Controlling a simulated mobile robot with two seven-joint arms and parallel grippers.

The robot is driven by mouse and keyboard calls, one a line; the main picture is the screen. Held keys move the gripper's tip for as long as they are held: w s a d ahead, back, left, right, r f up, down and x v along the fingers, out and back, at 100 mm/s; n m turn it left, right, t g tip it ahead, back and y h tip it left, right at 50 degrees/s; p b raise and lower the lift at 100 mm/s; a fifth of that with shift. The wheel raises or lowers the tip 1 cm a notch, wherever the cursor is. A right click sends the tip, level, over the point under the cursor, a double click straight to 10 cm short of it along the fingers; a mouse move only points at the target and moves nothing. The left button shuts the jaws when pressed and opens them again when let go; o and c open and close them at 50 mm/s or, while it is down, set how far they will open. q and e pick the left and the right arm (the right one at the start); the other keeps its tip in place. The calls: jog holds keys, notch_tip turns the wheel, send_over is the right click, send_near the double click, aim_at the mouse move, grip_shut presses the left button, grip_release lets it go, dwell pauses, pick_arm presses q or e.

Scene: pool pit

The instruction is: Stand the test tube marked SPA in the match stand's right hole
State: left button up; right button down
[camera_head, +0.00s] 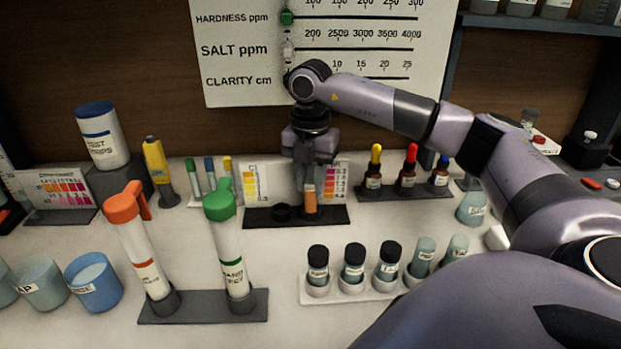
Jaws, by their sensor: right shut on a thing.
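The match stand (262,216) is a dark base at the back middle of the counter, with a colour card (257,183) at the left and another (335,182) at the right. Its left hole is an empty black ring (282,212). My right gripper (311,166) points down over the stand, shut on the top of a small tube with orange-brown contents (310,194). The tube is upright at the right hole, its lower end at or in the ring; I cannot tell how deep. Its marking is not readable. My left gripper is out of view.
In front stand an orange-capped tube (143,250) and a green-capped tube (229,245) on a grey base. A white rack (345,294) with several vials is at front right. Dropper bottles (408,170) stand right of the stand. Blue cups are at left.

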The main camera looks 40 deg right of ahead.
jog(key=shift+f, duration=0.2)
dwell(0.3)
jog(key=c, duration=0.8)
grip_release()
jog(key=shift+r, duration=0.15)
notch_tip(320, 180, up, 7)
jog(key=p, duration=0.4)
jog(key=shift+p, duration=0.4)
